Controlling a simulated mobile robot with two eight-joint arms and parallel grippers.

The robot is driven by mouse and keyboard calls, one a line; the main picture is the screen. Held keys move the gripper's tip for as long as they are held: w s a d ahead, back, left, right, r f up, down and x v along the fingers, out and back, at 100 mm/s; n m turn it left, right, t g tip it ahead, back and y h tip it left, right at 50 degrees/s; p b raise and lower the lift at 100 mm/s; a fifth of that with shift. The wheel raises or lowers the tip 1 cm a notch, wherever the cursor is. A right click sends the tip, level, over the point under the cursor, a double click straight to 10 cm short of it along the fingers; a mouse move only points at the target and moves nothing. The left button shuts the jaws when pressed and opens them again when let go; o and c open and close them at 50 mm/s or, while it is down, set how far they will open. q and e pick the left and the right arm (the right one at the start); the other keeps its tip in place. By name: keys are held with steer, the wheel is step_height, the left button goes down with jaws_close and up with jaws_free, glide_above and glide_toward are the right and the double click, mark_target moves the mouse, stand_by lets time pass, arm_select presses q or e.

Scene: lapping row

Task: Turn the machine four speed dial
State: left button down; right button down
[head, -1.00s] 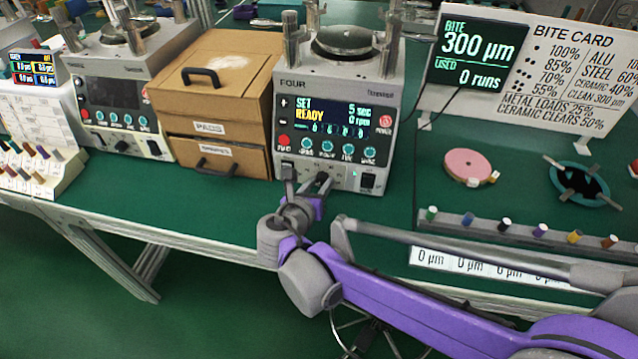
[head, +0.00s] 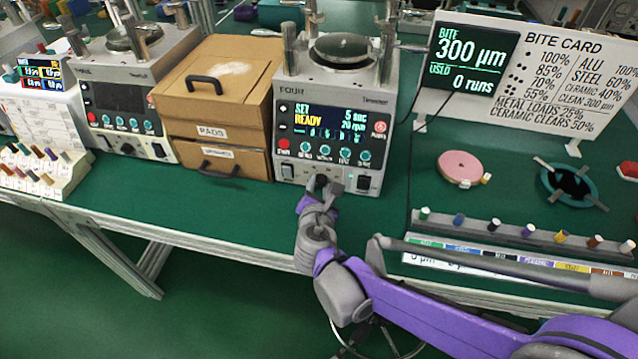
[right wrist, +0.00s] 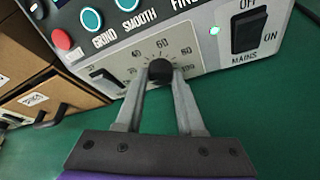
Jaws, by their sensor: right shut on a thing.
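Machine four (head: 330,105) is a grey box marked FOUR on the bench, its screen reading SET 5 sec, READY 20 rpm. Its black speed dial (right wrist: 160,71) sits low on the front panel, with a printed scale around it in the right wrist view. My right gripper (right wrist: 160,80) is shut on the dial, one finger on each side. In the head view the gripper (head: 322,186) reaches the panel from below and hides most of the dial. The mains switch (right wrist: 247,30) is right of the dial. My left gripper is not in view.
A cardboard drawer box (head: 222,95) stands close on the left of machine four, with another machine (head: 120,100) beyond it. On the right are a pink disc (head: 460,166), a teal ring (head: 572,184) and a rack of coloured pegs (head: 510,235). The bench front is clear.

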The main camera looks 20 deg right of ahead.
steer(key=m+t, duration=0.1)
steer(key=m, duration=0.1)
steer(key=m+t+y+p, duration=0.1)
steer(key=shift+s+d+f+m+y, duration=0.1)
steer(key=shift+d+m+y, duration=0.05)
steer(key=shift+m+y, duration=0.2)
steer(key=m+t, duration=0.2)
steer(key=m, duration=0.1)
steer(key=shift+f+m+p, duration=0.15)
steer(key=shift+m+p, duration=0.1)
steer(key=shift+p, duration=0.15)
steer(key=shift+f+m+t, duration=0.1)
steer(key=shift+m+t, duration=0.3)
steer(key=shift+m, duration=0.7)
steer(key=shift+m+t, duration=0.5)
steer(key=shift+m, duration=0.7)
steer(key=c, duration=0.5)
jaws_free()
